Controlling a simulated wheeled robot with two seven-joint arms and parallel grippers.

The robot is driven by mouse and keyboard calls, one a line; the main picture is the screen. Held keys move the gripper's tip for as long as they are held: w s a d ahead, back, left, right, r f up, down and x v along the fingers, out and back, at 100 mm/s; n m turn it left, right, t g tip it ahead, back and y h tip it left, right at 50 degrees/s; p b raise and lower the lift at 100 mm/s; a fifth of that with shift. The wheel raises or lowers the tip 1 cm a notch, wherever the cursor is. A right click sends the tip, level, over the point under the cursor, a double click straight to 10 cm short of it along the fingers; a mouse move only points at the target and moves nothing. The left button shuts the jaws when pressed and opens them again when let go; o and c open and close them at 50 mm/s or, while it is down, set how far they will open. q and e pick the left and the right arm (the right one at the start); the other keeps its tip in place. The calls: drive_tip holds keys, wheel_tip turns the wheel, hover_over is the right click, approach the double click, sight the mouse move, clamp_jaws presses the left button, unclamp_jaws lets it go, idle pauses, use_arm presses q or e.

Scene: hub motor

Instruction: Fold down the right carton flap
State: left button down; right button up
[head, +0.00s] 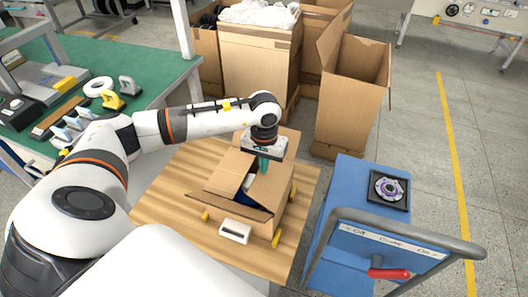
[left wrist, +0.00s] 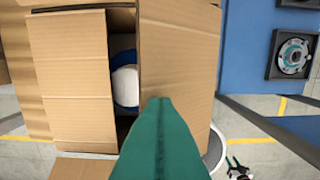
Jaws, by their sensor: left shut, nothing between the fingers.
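The brown carton stands on a wood-grain board (head: 165,205) in the head view, with its front flap (head: 238,201) sticking out toward me. The left flap (head: 229,172) lies inward over part of the opening. The right carton flap (head: 265,191) also lies over the opening in the head view; its exact tilt is unclear. In the left wrist view, a gap between the left flap (left wrist: 72,80) and right flap (left wrist: 185,55) shows a blue and white item (left wrist: 125,82) inside. My left gripper (head: 263,168), with teal fingers (left wrist: 160,103), is shut and empty at the right flap; contact is unclear.
Yellow blocks (head: 276,238) sit around the carton, and a small white device (head: 235,231) lies in front. A blue cart (head: 345,185) with a motor part (head: 388,188) stands right. Large open cartons (head: 350,100) stand behind. A green bench (head: 150,65) is left.

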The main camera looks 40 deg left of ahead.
sight(263, 176)
use_arm(q)
drive_tip(key=shift+f+b, duration=2.1)
drive_tip(key=shift+f, duration=0.2)
drive_tip(key=shift+a+f, duration=0.15)
drive_tip(key=shift+f, duration=0.1)
drive_tip(key=shift+r+p, duration=2.5)
drive_tip(key=shift+r, duration=2.1)
